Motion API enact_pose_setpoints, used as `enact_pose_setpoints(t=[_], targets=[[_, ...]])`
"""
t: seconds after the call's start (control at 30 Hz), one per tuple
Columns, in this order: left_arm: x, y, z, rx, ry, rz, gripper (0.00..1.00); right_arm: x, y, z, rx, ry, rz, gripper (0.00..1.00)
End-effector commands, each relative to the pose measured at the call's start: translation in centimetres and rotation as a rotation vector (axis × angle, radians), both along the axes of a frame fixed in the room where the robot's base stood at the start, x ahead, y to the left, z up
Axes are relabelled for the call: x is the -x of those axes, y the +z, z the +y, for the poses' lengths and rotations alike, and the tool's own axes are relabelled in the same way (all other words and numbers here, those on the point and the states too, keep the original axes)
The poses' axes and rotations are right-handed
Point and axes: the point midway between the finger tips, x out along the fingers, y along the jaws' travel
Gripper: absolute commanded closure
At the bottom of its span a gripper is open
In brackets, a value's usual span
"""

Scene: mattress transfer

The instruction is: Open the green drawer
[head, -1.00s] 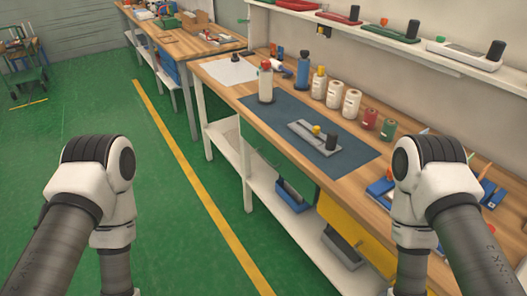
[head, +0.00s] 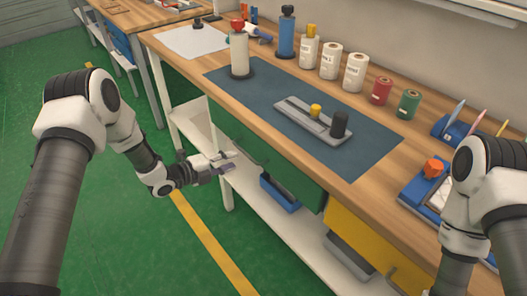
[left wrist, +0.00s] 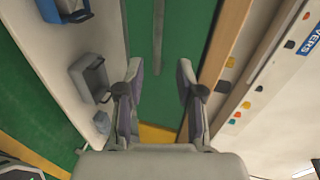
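The green drawer (head: 293,176) sits under the bench top, left of the yellow drawer, and looks shut. Its green front (left wrist: 148,70) fills the middle of the left wrist view, with a thin bar-like handle (left wrist: 158,35) above the fingertips there. My left gripper (head: 233,163) is in front of the bench near the drawer's left end. In the left wrist view its two fingers (left wrist: 158,75) are apart with nothing between them, and the handle lies beyond their tips. My right arm shows at the right edge, but its gripper is out of view.
The yellow drawer (head: 362,240) is to the right. A white lower shelf (head: 270,222) holds a blue bin (head: 279,194) and a grey bin (head: 348,258). Bottles, spools and a blue mat (head: 225,75) are on the bench top. Open green floor lies to the left.

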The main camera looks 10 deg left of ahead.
Motion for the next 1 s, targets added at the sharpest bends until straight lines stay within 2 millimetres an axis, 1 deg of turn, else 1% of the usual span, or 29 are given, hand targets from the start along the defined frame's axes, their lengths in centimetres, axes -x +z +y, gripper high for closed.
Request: enact_pose_setpoints(t=[0.03, 0.1, 0.2, 0.37, 0.6, 0.7, 0.8, 1.0], targets=[[-0.7, -1.3, 1.0, 0.0, 0.016, -0.023, 0.63, 0.0, -2.2, 0.0, 0.0, 0.0, 0.0, 0.42], [-1.1, -1.5, 1.8, 0.005, 0.033, -0.038, 0.63, 0.0, -3.1, 0.0, 0.0, 0.0, 0.001, 0.42], [-1.4, -1.6, 2.3, 0.01, 0.044, -0.046, 0.63, 0.1, -3.9, 0.0, 0.0, 0.0, 0.001, 0.42], [-2.1, -1.5, 1.7, 0.009, 0.042, -0.049, 0.63, 0.1, -3.8, 0.0, 0.0, 0.0, 0.001, 0.42], [-5.5, -2.5, -1.1, 0.008, 0.04, -0.048, 0.63, 0.0, -3.8, 0.0, 0.0, 0.0, 0.0, 0.42], [-6.7, -2.7, -2.0, 0.009, 0.042, -0.049, 0.63, 0.0, -3.8, 0.0, 0.0, 0.0, 0.0, 0.42], [-7.3, -2.9, -2.4, 0.01, 0.044, -0.046, 0.63, 0.0, -3.8, 0.0, 0.0, 0.0, 0.0, 0.42], [-7.4, -2.9, -2.5, 0.011, 0.045, -0.045, 0.63, 0.0, -3.9, 0.0, 0.0, 0.0, 0.0, 0.42]])
